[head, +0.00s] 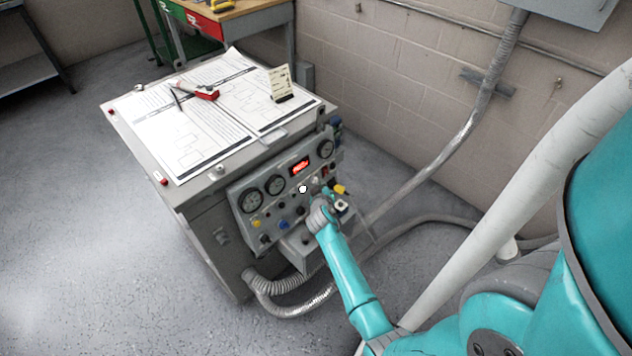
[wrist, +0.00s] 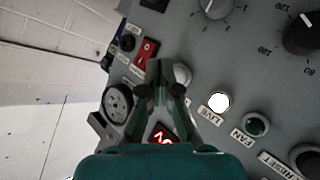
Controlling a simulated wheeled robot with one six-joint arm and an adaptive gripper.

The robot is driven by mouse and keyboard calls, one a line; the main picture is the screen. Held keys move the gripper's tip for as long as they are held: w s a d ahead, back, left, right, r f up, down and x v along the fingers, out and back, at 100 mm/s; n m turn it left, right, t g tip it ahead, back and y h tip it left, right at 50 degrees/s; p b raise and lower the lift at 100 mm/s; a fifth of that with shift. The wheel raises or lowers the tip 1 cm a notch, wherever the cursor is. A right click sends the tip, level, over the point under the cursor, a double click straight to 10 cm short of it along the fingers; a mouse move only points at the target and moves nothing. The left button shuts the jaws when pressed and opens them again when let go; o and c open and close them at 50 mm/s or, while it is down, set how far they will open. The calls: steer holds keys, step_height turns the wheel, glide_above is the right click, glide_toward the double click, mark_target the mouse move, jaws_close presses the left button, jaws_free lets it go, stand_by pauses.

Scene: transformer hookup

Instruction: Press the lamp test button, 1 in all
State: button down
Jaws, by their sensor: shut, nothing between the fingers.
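The grey control panel (head: 243,200) is on the front of the cabinet, and its face fills much of the wrist view (wrist: 225,60). My gripper (head: 318,196) is in front of the panel's right part. In the wrist view its fingertips (wrist: 159,68) are together and empty. A pale round button or lamp (wrist: 182,73) shows just right of the fingertips, partly hidden by them. Its label is not readable, so I cannot tell if it is the lamp test button. Contact with the panel cannot be told.
Black (wrist: 303,34) and white (wrist: 214,8) knobs stick out. Papers (head: 190,135) lie on the cabinet top.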

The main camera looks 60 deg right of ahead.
steer(key=shift+s, duration=0.15)
steer(key=shift+s+a+r, duration=0.15)
steer(key=shift+s+a, duration=0.05)
steer(key=shift+s, duration=0.55)
steer(key=shift+s+a+r, duration=0.15)
steer(key=shift+s+a, duration=0.05)
steer(key=shift+s, duration=0.6)
steer(key=shift+s+a+r, duration=0.15)
steer(key=shift+s+a, duration=0.05)
steer(key=shift+s, duration=0.55)
steer(key=s+a+n+t+y, duration=0.15)
steer(key=s+a, duration=0.25)
steer(key=a, duration=0.6)
steer(key=s+a+r+n+t+y, duration=0.15)
steer(key=s+a, duration=0.25)
steer(key=a, duration=0.7)
steer(key=s+a+f+t+y, duration=0.1)
steer(key=s+a+t+y, duration=0.2)
steer(key=a, duration=0.7)
steer(key=s+a+r+n+t+y, duration=0.1)
steer(key=s+a+r+y, duration=0.1)
steer(key=s+a+r, duration=0.4)
steer(key=s+a+r+n+t+y, duration=0.1)
steer(key=s+a+r+y, duration=0.2)
steer(key=s+a+r, duration=0.3)
steer(key=s+r, duration=0.5)
steer(key=r, duration=0.3)
steer(key=shift+s+a+r, duration=0.3)
steer(key=shift+s+a, duration=0.05)
